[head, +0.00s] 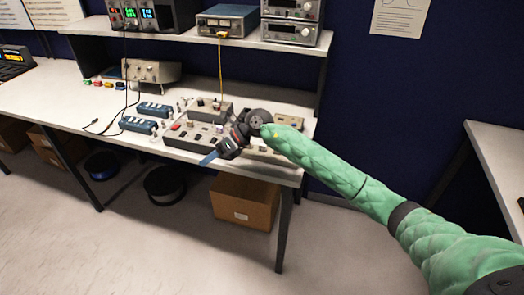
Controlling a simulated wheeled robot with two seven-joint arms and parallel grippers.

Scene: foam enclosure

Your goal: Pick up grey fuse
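My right arm, in a green quilted sleeve, reaches in from the right over the workbench (60,95). My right gripper (212,156) is dark with a blue tip and hangs over the front edge of the bench, pointing down and left. Whether its fingers are apart or together is too small to tell. A grey panel box (182,137) with small coloured parts lies just left of and behind the gripper, partly hidden by it. Several tiny parts stand near it, but I cannot make out which one is the grey fuse. My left gripper is not in view.
Two blue modules (138,125) lie left of the panel box. A beige instrument (150,71) stands behind them. A shelf (285,43) with power supplies runs above the bench. A cardboard box (243,203) and cable spools (164,186) sit below. The bench's left front is mostly clear.

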